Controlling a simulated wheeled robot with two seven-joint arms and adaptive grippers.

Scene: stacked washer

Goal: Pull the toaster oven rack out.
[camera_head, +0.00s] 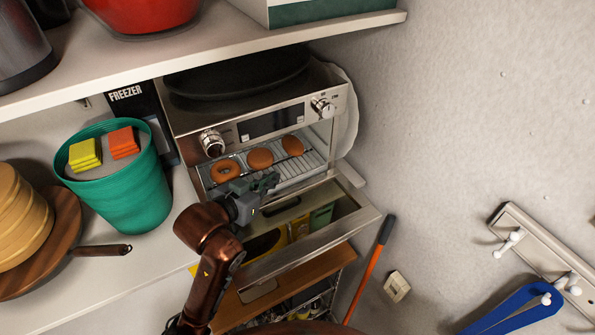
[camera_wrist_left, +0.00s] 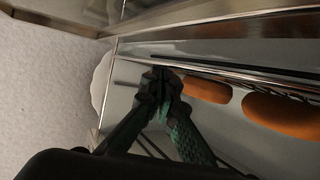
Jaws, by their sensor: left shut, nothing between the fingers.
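The toaster oven (camera_head: 250,125) stands on a shelf with its glass door (camera_head: 305,228) folded down open. Its wire rack (camera_head: 300,168) holds a donut (camera_head: 225,171) and two round buns (camera_head: 260,158). My left gripper (camera_head: 268,181) is at the rack's front edge, over the open door. In the left wrist view the gripper's fingertips (camera_wrist_left: 162,82) are together beside the rack's front bar (camera_wrist_left: 220,69), with nothing between them. I cannot tell whether they touch it. Orange-brown baked items (camera_wrist_left: 285,113) lie close by in that view. My right gripper is not in view.
A teal bin (camera_head: 125,190) with sponges and a wooden board (camera_head: 60,240) stand left of the oven. An upper shelf (camera_head: 200,50) hangs above. A white wall (camera_head: 450,120) is at right.

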